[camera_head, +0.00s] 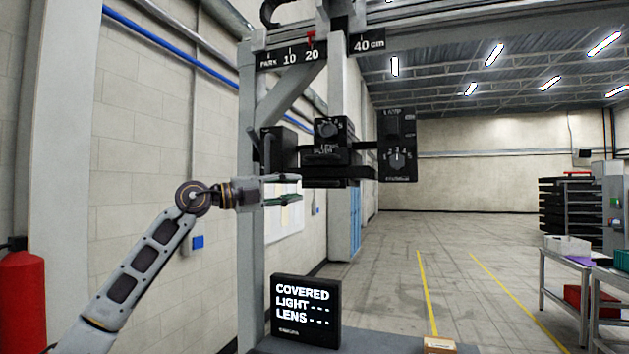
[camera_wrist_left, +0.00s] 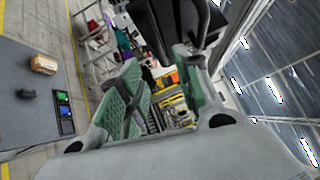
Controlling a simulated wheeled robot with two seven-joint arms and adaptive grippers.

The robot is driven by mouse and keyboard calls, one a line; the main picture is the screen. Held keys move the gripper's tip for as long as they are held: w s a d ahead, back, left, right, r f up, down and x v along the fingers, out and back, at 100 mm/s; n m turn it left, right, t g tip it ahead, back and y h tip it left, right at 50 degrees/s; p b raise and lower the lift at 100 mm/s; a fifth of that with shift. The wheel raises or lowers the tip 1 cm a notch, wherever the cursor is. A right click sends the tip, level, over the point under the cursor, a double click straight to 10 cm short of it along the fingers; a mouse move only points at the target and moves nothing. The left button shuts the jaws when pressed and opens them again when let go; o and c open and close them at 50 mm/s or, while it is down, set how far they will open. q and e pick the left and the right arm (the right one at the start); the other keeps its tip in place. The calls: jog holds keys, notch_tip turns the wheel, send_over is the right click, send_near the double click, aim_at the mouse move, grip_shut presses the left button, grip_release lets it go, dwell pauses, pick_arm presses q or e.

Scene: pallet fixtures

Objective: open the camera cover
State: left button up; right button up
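The black camera unit (camera_head: 325,160) hangs from the overhead gantry and carries a numbered dial on its front. A dark panel (camera_head: 285,143) juts from its left side; I cannot tell for sure whether this is the cover. A screen (camera_head: 305,310) below reads COVERED, with dashes after LIGHT and LENS. My left gripper (camera_head: 299,190) is just below and left of the camera unit, its fingers apart with nothing seen between them. In the left wrist view the open green-padded fingers (camera_wrist_left: 165,92) show, with a dark part (camera_wrist_left: 180,20) beyond them. My right gripper is not in view.
A second black box with a dial (camera_head: 398,145) hangs right of the camera unit. The grey gantry post (camera_head: 251,230) stands close behind my left wrist. A small brown box (camera_head: 439,345) lies at the bottom. Carts (camera_head: 570,272) stand far right; the floor between is clear.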

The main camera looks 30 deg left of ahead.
aim_at(316, 184)
pick_arm(q)
jog(key=shift+p+x, duration=1.15)
jog(key=shift+x, duration=1.15)
jog(key=shift+p+x, duration=0.55)
jog(key=shift+x, duration=0.75)
grip_shut()
